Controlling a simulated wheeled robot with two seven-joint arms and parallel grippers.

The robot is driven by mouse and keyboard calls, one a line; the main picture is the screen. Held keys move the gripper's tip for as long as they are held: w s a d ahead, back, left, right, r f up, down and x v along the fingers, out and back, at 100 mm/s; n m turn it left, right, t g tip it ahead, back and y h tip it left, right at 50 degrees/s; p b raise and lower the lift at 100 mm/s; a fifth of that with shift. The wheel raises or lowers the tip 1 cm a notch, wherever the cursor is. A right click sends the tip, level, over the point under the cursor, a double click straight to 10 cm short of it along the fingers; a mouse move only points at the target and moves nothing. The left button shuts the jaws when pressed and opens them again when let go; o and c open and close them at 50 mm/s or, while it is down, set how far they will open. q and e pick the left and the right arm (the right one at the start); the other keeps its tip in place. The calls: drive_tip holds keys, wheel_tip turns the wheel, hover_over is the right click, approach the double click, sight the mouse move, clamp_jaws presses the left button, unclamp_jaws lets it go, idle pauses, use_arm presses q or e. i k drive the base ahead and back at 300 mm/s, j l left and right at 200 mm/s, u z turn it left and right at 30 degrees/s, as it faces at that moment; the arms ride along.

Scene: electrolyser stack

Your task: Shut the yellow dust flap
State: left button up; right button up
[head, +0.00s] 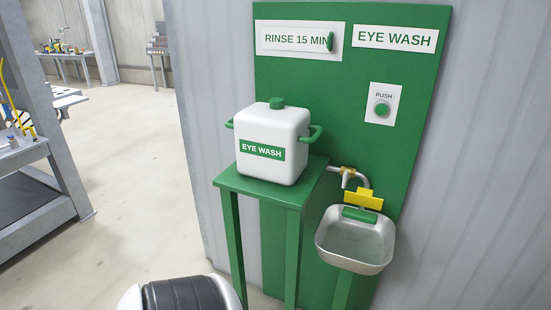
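The yellow dust flap (366,198) is at the eye wash basin (353,258), right of centre in the head view. It stands up at the back rim of the basin, just below the end of the curved tap (350,173). A green bar (360,214) sits directly in front of and below it and hides part of its lower edge. The open bowl of the basin shows uncovered. Neither of my grippers is in view.
A white eye wash tank (270,137) with green side handles stands on a green stand (290,195) left of the basin. A green board (300,80) with a push button (382,109) is behind. Open floor (130,190) lies to the left, before a grey workbench (35,150).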

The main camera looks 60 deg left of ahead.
sight(363, 197)
drive_tip(key=u, duration=1.7)
drive_tip(key=i+j+z, duration=0.1)
drive_tip(key=j, duration=0.25)
drive_tip(key=i, duration=0.05)
